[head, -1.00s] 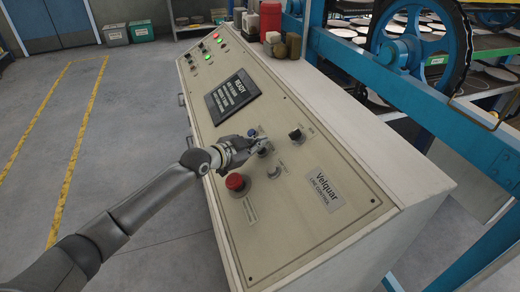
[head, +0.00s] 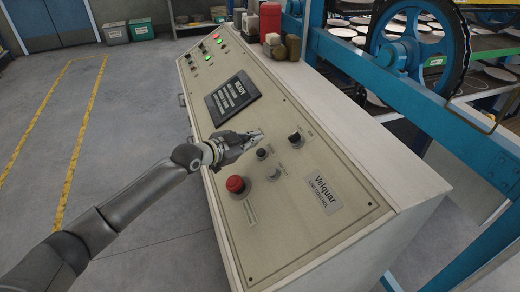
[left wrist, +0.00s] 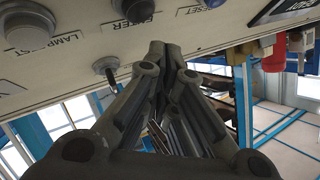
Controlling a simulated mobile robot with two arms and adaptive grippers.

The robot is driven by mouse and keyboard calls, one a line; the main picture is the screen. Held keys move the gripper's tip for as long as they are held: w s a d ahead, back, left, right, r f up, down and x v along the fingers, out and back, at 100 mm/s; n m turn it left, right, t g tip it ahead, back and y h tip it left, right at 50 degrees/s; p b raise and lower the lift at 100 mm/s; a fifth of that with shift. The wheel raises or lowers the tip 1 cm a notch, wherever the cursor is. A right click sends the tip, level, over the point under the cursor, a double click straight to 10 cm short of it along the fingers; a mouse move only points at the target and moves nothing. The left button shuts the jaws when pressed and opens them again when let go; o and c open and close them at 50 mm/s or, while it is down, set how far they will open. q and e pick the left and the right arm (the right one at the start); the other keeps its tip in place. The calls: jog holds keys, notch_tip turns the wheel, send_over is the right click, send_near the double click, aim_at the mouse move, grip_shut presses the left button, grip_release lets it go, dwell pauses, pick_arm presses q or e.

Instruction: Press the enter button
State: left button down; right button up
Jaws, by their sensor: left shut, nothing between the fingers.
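The enter button (head: 261,153) is a small dark round button on the sloped panel. In the left wrist view the button above the "ENTER" label (left wrist: 135,10) shows partly, cut by the top edge. My left gripper (head: 259,134) is shut and empty, its tips just above the enter button in the head picture and apart from it. In the left wrist view the closed fingers (left wrist: 165,46) lie below the label. The gripper hides the spot where a blue button showed earlier. My right gripper is not in view.
Around it are a grey lamp test button (head: 274,173), a black selector knob (head: 295,137), a red mushroom button (head: 235,184) and a display (head: 232,97). The lamp test button also shows in the left wrist view (left wrist: 28,28). A blue machine frame (head: 440,110) stands right.

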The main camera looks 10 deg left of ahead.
pick_arm(q)
jog(key=r, duration=0.1)
jog(key=s+a+r+p, duration=0.1)
jog(key=shift+a+r, duration=0.15)
jog(key=shift+r, duration=0.15)
dwell(0.8)
